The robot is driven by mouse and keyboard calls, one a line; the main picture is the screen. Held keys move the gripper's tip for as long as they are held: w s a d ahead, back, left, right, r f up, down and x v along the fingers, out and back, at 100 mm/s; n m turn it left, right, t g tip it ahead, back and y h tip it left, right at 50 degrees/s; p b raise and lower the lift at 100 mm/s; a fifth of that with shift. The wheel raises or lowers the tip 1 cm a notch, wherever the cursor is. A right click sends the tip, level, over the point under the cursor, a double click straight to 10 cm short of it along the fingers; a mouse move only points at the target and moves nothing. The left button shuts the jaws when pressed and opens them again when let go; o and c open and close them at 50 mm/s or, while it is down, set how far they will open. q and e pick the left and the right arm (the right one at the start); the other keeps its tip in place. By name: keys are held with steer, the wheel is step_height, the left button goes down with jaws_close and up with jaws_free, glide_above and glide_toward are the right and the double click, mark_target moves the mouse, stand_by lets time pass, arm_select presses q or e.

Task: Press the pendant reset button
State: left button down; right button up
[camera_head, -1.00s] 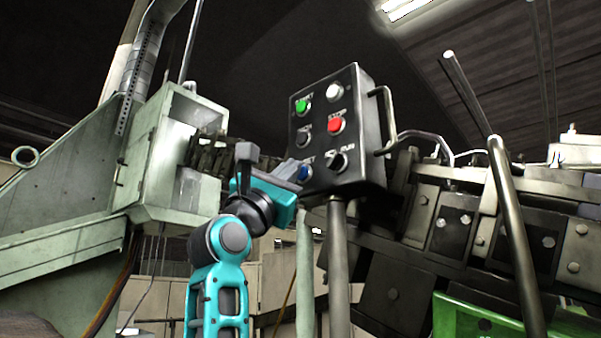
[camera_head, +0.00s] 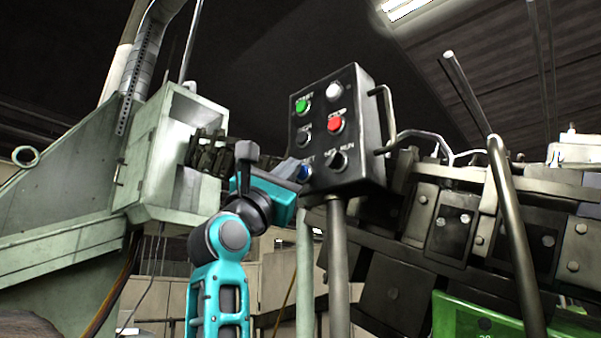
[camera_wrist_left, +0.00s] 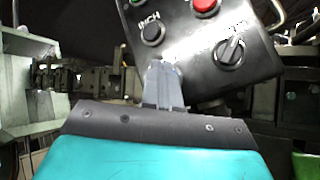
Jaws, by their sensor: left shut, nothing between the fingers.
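The black pendant box (camera_head: 358,120) stands on a post in the middle of the head view. The blue reset button (camera_head: 305,173) is at its lower left, its label partly covered. My left gripper (camera_head: 296,170) is shut and empty, with its tips at the blue button; I cannot tell whether they touch it. In the left wrist view the shut grey fingers (camera_wrist_left: 163,84) reach the lower left of the pendant face (camera_wrist_left: 190,50) and hide the reset button. My right gripper is not in view.
The pendant also carries a green button (camera_head: 302,105), a red stop button (camera_head: 336,124), a white one (camera_head: 334,91) and a black selector knob (camera_head: 337,161). A pale green machine box (camera_head: 150,165) stands at left. Metal handles and a dark machine are at right.

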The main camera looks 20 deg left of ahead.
arm_select(q)
steer(key=shift+s+a, duration=0.2)
steer(key=shift+s, duration=0.3)
steer(key=s, duration=0.1)
steer(key=s+a+b, duration=0.1)
steer(key=s, duration=0.2)
steer(key=shift+s+a+b, duration=0.3)
steer(key=shift+s+a, duration=0.05)
steer(key=shift+w+f+y, duration=0.1)
steer(key=shift+y, duration=0.2)
stand_by(0.4)
